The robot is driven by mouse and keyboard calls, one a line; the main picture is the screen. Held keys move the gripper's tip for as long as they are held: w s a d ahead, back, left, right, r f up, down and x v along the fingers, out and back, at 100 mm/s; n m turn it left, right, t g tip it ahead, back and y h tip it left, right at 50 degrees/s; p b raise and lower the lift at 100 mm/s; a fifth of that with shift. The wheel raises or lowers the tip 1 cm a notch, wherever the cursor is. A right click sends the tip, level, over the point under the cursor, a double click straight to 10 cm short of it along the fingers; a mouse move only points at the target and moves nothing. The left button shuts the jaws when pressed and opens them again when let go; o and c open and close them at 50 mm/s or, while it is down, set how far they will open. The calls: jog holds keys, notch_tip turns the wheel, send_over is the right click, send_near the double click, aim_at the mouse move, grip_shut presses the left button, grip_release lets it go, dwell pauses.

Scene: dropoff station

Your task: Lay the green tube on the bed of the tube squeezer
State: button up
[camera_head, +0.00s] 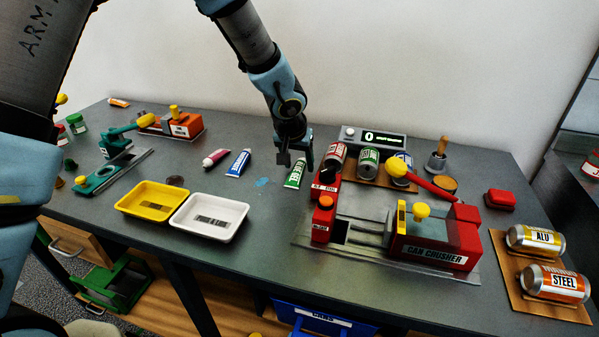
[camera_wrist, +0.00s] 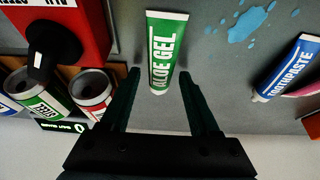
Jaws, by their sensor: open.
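The green tube (camera_head: 295,174), labelled "ALOE GEL", lies flat on the table left of the can crusher. It also shows in the wrist view (camera_wrist: 164,48), with its white cap end toward my gripper. My gripper (camera_head: 296,161) is open and points down over the tube. In the wrist view the fingers (camera_wrist: 160,82) are on either side of the cap end, with gaps and nothing held. A teal device with a long flat bed (camera_head: 118,172) is at the left, probably the tube squeezer; its label is not readable.
A red can crusher (camera_head: 435,250) stands close to the right of the tube, with cans (camera_head: 368,161) behind it. A blue toothpaste tube (camera_head: 238,163), a red tube (camera_head: 215,158), a yellow tray (camera_head: 152,199) and a white tray (camera_head: 209,216) lie to the left.

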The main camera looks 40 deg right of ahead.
aim_at(298, 173)
jog(key=c, duration=0.9)
jog(key=shift+o, duration=0.2)
jog(key=shift+r+p, duration=1.85)
jog(key=shift+r, duration=0.65)
jog(key=shift+r, duration=0.1)
